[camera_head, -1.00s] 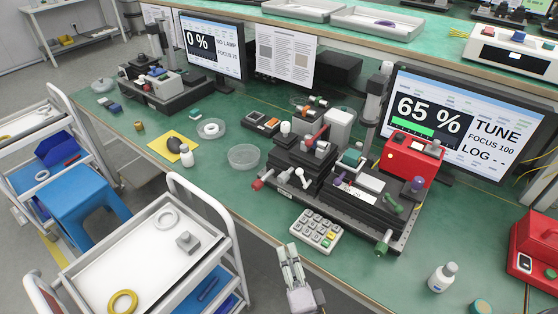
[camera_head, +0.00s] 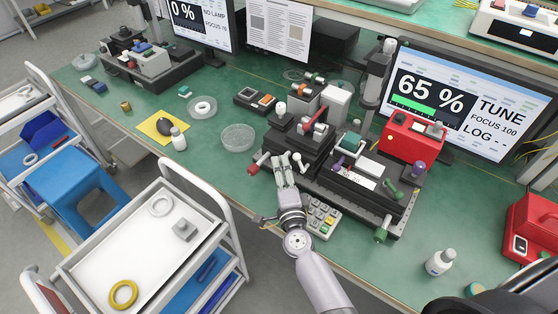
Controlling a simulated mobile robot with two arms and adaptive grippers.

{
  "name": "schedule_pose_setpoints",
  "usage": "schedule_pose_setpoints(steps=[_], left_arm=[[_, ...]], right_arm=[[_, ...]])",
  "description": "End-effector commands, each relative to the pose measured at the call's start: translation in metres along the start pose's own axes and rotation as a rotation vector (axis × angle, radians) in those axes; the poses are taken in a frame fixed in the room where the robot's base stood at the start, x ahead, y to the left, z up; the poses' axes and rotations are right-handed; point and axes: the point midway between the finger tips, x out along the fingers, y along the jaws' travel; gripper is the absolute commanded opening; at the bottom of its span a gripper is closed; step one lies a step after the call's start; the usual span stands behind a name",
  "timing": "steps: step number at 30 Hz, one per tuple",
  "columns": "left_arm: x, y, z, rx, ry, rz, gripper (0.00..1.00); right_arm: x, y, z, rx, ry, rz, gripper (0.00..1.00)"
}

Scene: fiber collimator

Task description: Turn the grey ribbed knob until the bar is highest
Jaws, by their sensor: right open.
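The right monitor (camera_head: 470,112) reads 65 %, TUNE, FOCUS 100, with a green bar (camera_head: 412,106) below the number. In front of it stands a dark optical bench (camera_head: 345,190) with several knobs. A pale grey-white knob (camera_head: 298,158) sits on its front-left block; ribs are too small to make out. My right gripper (camera_head: 284,160) is open just left of this knob, its fingers pointing at the block. Whether it touches the knob I cannot tell. My left gripper is not in view.
A red knob (camera_head: 254,168) sticks out left of my right gripper. A keypad (camera_head: 320,216) lies partly behind my right wrist. Green knobs (camera_head: 381,235) and a purple knob (camera_head: 417,168) are on the bench's right. A glass dish (camera_head: 238,138) and a white bottle (camera_head: 440,262) stand nearby.

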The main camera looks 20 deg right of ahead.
Motion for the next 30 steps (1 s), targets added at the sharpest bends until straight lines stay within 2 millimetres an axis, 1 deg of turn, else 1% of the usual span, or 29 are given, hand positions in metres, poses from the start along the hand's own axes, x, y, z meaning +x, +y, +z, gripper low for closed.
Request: schedule_pose_setpoints(steps=[1, 3, 7, 12, 18, 30], left_arm=[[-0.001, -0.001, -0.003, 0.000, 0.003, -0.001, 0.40], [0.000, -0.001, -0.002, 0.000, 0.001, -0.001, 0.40], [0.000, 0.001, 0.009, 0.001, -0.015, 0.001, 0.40], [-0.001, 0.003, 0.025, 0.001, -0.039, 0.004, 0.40], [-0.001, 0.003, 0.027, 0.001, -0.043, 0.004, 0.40], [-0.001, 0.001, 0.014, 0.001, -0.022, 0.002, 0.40]], right_arm=[[0.009, -0.001, 0.000, -0.001, 0.000, -0.001, 0.45], [0.019, 0.000, 0.000, -0.001, 0.000, -0.001, 0.45], [0.030, 0.000, 0.000, -0.001, 0.000, -0.001, 0.45], [0.034, 0.000, 0.000, 0.000, 0.000, 0.000, 0.45], [0.034, 0.000, 0.000, -0.001, 0.000, 0.000, 0.44], [0.034, 0.000, 0.000, -0.001, 0.000, 0.000, 0.17]])
